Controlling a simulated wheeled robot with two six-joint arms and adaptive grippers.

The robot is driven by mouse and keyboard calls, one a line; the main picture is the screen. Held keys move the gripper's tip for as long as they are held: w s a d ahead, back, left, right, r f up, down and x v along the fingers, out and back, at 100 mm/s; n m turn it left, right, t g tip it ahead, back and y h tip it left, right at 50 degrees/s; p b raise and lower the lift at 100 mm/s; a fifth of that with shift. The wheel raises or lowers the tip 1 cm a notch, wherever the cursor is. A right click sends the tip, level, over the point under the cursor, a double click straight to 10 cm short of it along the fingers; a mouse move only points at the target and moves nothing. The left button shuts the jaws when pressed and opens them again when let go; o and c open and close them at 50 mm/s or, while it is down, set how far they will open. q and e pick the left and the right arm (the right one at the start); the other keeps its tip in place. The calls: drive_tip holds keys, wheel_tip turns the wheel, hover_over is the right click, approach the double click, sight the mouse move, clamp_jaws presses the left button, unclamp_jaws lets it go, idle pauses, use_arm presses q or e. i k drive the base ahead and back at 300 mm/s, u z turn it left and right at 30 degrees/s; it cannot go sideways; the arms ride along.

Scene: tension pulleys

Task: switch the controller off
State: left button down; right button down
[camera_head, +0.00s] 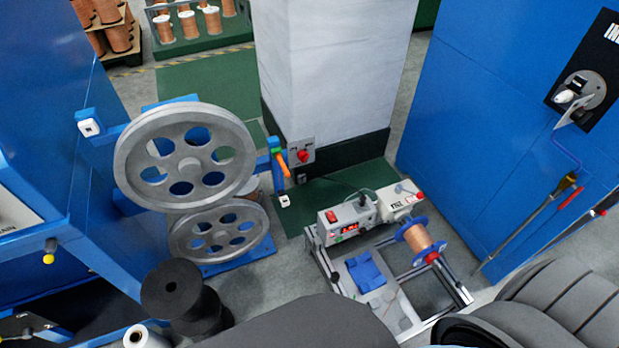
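The controller (366,213) is a pale grey box on a small metal winding frame, right of the picture's middle. Its front face has a red rocker switch (331,216) at the upper left. A red display (348,229) is lit below it, and a small green button (338,240) sits lower down. The exact position of the rocker is too small to tell. Neither of my grippers can be made out. Dark grey parts, likely my own arms, fill the bottom edge and lower right corner, clear of the controller in the picture.
A copper wire spool (418,239) with blue flanges is mounted right of the controller. A pillar (335,70) stands behind, with a red rotary knob (303,155) on a wall box. Large pulleys (185,158) stand left. Blue cabinets flank both sides.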

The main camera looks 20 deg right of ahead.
sight(330, 215)
drive_tip(key=k, duration=0.5)
drive_tip(key=u, duration=0.85)
drive_tip(key=i, duration=0.8)
drive_tip(key=z, duration=2.85)
drive_tip(key=i, duration=0.5)
drive_tip(key=z, duration=0.05)
